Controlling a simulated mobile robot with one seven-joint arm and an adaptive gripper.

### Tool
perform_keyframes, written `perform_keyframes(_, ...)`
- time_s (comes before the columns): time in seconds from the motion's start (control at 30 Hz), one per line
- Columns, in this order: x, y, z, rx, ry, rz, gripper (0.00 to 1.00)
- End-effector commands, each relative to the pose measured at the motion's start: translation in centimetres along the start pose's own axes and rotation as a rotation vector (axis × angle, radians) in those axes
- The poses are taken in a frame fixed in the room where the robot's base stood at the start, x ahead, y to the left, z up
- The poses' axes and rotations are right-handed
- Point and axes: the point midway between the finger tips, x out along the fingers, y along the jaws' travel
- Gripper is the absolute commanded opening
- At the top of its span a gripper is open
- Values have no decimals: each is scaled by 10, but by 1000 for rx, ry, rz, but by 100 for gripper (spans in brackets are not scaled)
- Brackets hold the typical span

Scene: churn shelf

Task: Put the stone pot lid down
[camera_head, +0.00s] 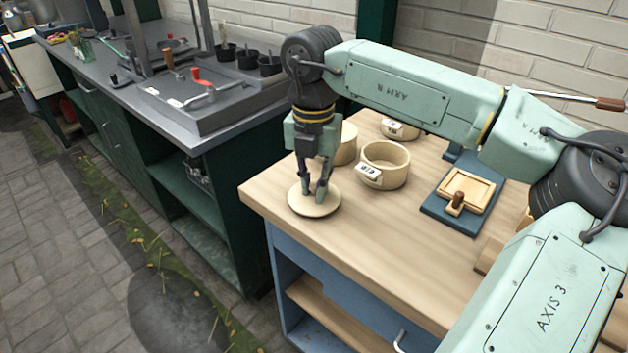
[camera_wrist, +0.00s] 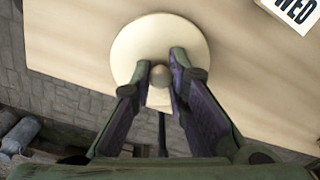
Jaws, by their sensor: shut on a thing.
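The stone pot lid (camera_head: 314,201) is a pale cream disc at the left front corner of the wooden table. My gripper (camera_head: 315,197) points straight down over it, with its fingers shut on the lid's knob. In the wrist view the lid (camera_wrist: 140,45) shows its round knob (camera_wrist: 160,75) between the two fingertips (camera_wrist: 161,68). The lid looks level, at or very near the table top; I cannot tell whether it touches the wood. In the wrist view, part of its rim reaches past the table edge.
An open cream pot (camera_head: 384,165) with a label stands right of the lid. Another cream pot (camera_head: 346,143) is behind my gripper, and a labelled one (camera_head: 400,129) stands farther back. A blue board with a wooden frame (camera_head: 466,190) lies right. The wooden table (camera_head: 370,240) is clear in front.

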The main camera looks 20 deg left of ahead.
Motion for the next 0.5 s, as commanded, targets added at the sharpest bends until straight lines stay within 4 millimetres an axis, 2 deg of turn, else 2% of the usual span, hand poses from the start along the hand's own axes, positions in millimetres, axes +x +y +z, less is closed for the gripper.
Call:
perform_keyframes(0.1,7,0,0,-1,0,1,0)
perform_keyframes(0.47,13,0,0,1,-2,1,0)
perform_keyframes(0.5,12,0,0,1,-2,1,16)
